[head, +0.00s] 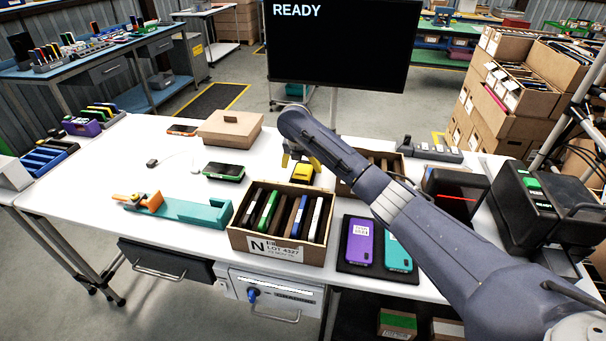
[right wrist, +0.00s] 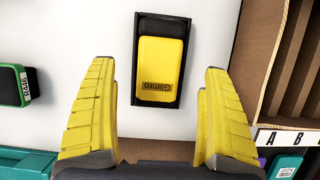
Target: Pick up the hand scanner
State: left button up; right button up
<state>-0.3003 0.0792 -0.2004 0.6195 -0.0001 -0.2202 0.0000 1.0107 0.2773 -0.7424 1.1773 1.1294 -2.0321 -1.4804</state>
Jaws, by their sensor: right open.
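The hand scanner, which I take to be the yellow device with a black end (right wrist: 162,62), lies in a dark holder (right wrist: 140,97) on the white table. In the head view its yellow body (head: 303,177) shows behind the lot carton, partly covered by my right gripper (head: 301,161). My right gripper is open above the scanner. In the right wrist view its yellow fingers (right wrist: 158,70) stand one to each side of the scanner, apart from it, with nothing between them held. My left gripper is not in view.
A green-edged device (head: 223,171) lies to the left. A teal tape dispenser (head: 190,210) and a lidded box (head: 230,130) are further left.

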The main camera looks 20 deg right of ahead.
aim_at(303, 170)
jog(key=shift+x, duration=2.2)
jog(key=c, duration=1.2)
